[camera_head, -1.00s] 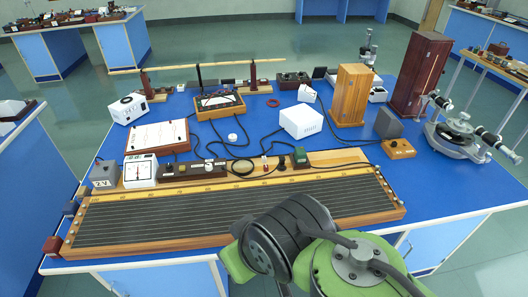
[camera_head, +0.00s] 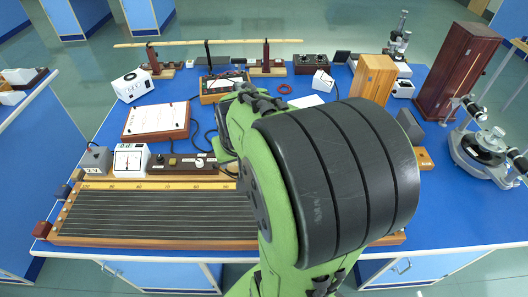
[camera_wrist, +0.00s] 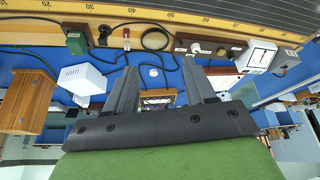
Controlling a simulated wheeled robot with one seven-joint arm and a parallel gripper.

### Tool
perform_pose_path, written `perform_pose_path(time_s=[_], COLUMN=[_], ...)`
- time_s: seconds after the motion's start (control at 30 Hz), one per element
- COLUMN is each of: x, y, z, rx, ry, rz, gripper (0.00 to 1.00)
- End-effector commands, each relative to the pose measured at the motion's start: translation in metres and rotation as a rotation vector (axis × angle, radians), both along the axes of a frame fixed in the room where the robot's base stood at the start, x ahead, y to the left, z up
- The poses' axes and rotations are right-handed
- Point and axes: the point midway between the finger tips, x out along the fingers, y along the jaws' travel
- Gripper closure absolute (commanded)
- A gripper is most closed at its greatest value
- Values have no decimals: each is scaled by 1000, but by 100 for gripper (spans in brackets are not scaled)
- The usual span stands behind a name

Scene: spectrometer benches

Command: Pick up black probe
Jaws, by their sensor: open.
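A small black upright piece that looks like the black probe (camera_wrist: 104,34) stands on the wooden board in the wrist view, between a green block (camera_wrist: 76,40) and a small red-and-white piece (camera_wrist: 127,38). In the head view it is hidden behind my arm. My gripper (camera_wrist: 158,72) is open and empty, its two dark fingers apart. The probe lies beyond the fingertips and to their left in the wrist view, not between them. The wrist view looks upside down. My gripper's fingers are hidden in the head view.
The long wired board (camera_head: 150,213) lies along the near bench edge. A white box (camera_wrist: 82,79) and a wooden case (camera_wrist: 26,100) stand near the probe. A meter (camera_head: 130,160) and white-topped box (camera_head: 157,120) stand left. Black cables lie loose on the blue bench.

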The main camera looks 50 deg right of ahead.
Motion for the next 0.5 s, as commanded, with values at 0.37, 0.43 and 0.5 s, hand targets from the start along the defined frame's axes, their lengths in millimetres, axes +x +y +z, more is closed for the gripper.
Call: perform_pose_path(time_s=[0.37,0.43,0.5], x=[-21,-22,-19], y=[-139,-145,-149], z=[-69,-77,-90], rx=[37,38,39], ry=[22,23,24], rz=[-337,-348,-349], gripper=[45,45,45])
